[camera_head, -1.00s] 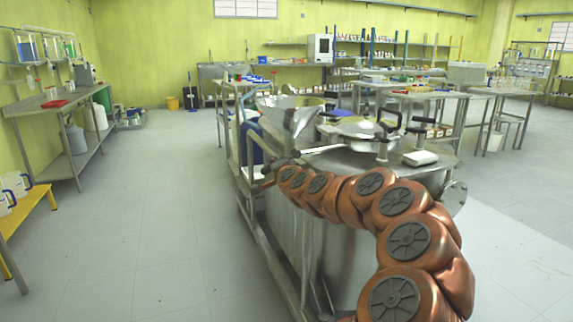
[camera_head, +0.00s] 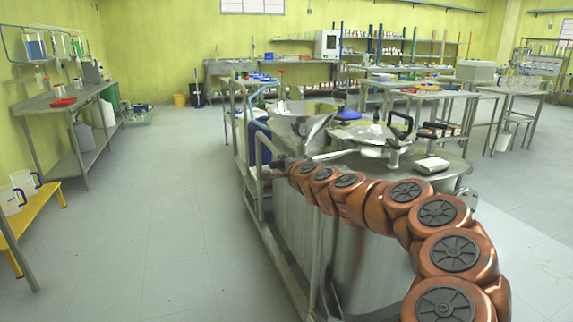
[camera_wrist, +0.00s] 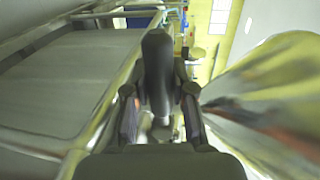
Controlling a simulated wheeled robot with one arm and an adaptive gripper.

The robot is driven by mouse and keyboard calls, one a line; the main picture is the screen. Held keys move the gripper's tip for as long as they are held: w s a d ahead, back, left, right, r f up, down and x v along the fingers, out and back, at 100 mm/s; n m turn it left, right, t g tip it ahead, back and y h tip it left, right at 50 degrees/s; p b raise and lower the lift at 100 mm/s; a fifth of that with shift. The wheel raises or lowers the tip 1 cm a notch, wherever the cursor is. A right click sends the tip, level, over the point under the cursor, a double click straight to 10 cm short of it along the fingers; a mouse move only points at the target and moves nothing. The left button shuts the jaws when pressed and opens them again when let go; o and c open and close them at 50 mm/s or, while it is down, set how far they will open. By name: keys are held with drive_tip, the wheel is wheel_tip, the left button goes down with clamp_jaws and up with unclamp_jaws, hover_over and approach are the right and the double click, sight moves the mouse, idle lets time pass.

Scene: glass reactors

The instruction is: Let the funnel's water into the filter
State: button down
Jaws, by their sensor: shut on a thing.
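The metal funnel (camera_head: 303,124) is a wide, shiny cone at the left end of a large steel vessel (camera_head: 352,235), which looks like the filter. I cannot see any water in the funnel or its outlet. My orange arm reaches along the vessel's near side, and its end is small and partly hidden below the funnel. In the wrist view my gripper (camera_wrist: 163,112) is closed around a dark rounded handle (camera_wrist: 157,72), which stands between the two fingers. What the handle joins is blurred.
A lid with black clamp handles (camera_head: 400,127) and a small pale box (camera_head: 431,165) are on the vessel's top. A metal rail frame runs along its left side. A blue container (camera_head: 258,143) stands behind the rail.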

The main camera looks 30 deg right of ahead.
drive_tip(key=shift+d+r, duration=0.1)
drive_tip(key=c, duration=0.9)
unclamp_jaws()
drive_tip(key=shift+c, duration=0.2)
drive_tip(key=shift+s, duration=0.1)
drive_tip(key=v, duration=1.2)
